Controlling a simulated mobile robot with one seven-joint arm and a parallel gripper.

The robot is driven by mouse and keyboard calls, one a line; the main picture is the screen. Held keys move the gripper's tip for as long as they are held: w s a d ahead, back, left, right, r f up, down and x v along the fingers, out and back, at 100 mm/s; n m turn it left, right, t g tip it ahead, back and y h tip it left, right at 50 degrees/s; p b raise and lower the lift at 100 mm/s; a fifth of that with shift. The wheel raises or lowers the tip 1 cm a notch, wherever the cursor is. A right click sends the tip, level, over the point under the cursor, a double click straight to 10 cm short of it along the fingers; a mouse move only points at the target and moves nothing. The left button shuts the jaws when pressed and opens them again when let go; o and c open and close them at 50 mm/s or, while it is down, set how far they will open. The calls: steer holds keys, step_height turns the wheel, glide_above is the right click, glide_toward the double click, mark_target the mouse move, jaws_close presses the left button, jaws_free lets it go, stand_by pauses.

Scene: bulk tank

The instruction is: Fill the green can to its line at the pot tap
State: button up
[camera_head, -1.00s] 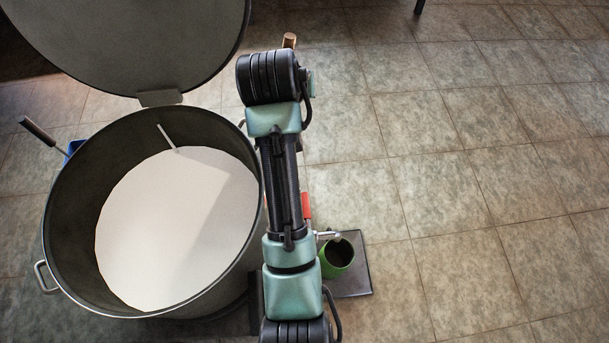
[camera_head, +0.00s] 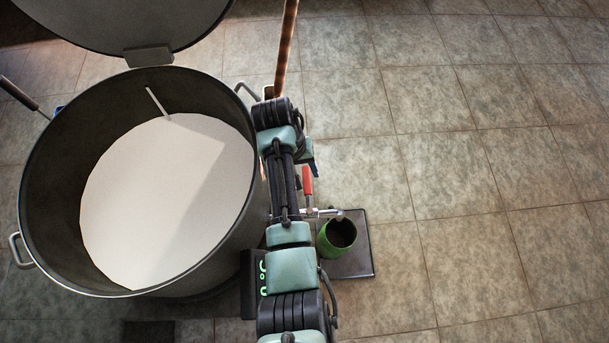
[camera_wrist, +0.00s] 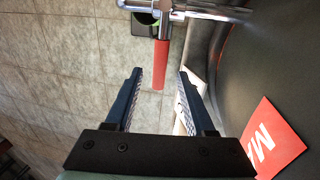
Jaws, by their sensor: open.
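The large steel pot (camera_head: 35,215) holds white liquid (camera_head: 150,215). Its silver tap (camera_head: 325,213) has a red lever (camera_head: 307,181). The green can (camera_head: 326,240) stands upright under the spout; its inside looks dark and its line cannot be made out. My gripper (camera_wrist: 160,74) is open, its dark blue fingers on either side of the red lever's end (camera_wrist: 160,62) in the wrist view. I cannot tell whether they touch it. In the head view my arm hides most of the gripper.
The can stands on a dark plate (camera_head: 362,262), with a black display showing green digits (camera_head: 263,278) nearby. The pot's lid (camera_head: 130,20) is raised. A wooden handle (camera_head: 286,50) stands behind my arm. A red label (camera_wrist: 270,142) is on the pot wall. Floor at right is clear.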

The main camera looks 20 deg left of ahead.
mark_target(307, 181)
steer(key=shift+w+d+f+b, duration=0.1)
steer(key=shift+d+f+b, duration=0.05)
steer(key=shift+f, duration=0.4)
steer(key=shift+w+d+f+b, duration=0.1)
steer(key=shift+f+b, duration=0.05)
steer(key=shift+f, duration=0.4)
jaws_close()
stand_by(0.7)
